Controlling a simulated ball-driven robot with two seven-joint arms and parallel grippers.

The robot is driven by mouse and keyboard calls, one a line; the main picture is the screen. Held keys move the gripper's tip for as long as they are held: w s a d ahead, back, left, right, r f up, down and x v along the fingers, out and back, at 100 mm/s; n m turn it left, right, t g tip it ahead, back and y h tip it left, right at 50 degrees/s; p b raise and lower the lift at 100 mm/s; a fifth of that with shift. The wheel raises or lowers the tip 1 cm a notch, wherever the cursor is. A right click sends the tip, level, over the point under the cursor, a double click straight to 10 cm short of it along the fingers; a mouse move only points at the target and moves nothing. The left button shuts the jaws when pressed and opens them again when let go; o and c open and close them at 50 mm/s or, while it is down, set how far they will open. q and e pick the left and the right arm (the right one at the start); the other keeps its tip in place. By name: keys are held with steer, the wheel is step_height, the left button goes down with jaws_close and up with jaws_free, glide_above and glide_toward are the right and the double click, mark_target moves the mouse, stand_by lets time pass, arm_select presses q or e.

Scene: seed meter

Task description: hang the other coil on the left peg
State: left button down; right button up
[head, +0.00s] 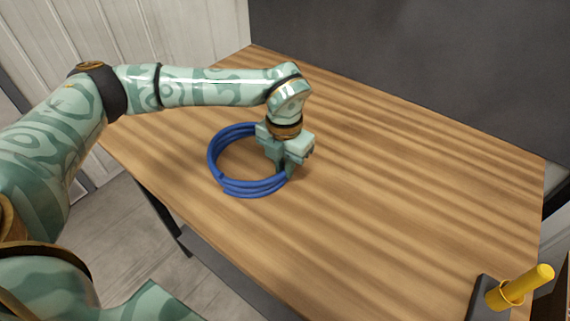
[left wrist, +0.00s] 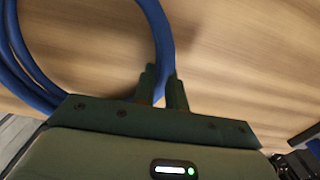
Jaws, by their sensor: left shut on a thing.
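A blue coil (head: 226,187) of several turns lies on the wooden table in the head view. My left gripper (head: 287,172) comes down over its right side and is shut on the coil. In the left wrist view the blue coil (left wrist: 160,35) runs between the two fingers of my left gripper (left wrist: 164,90). A yellow peg (head: 528,284) on a dark mount shows at the lower right of the head view, tilted up to the right, with a thin ring around its base. I cannot tell whether it is the left peg. My right gripper is not in view.
The wooden table (head: 400,200) is clear to the right of the coil and toward the back. A dark grey panel (head: 420,70) stands behind it. A white boarded wall (head: 190,30) is at the back left. The table's front edge is below the coil.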

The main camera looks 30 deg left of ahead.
arm_select(q)
steer(key=shift+r, duration=0.1)
steer(key=c, duration=1.4)
jaws_free()
steer(key=shift+c, duration=0.2)
steer(key=shift+f, duration=0.2)
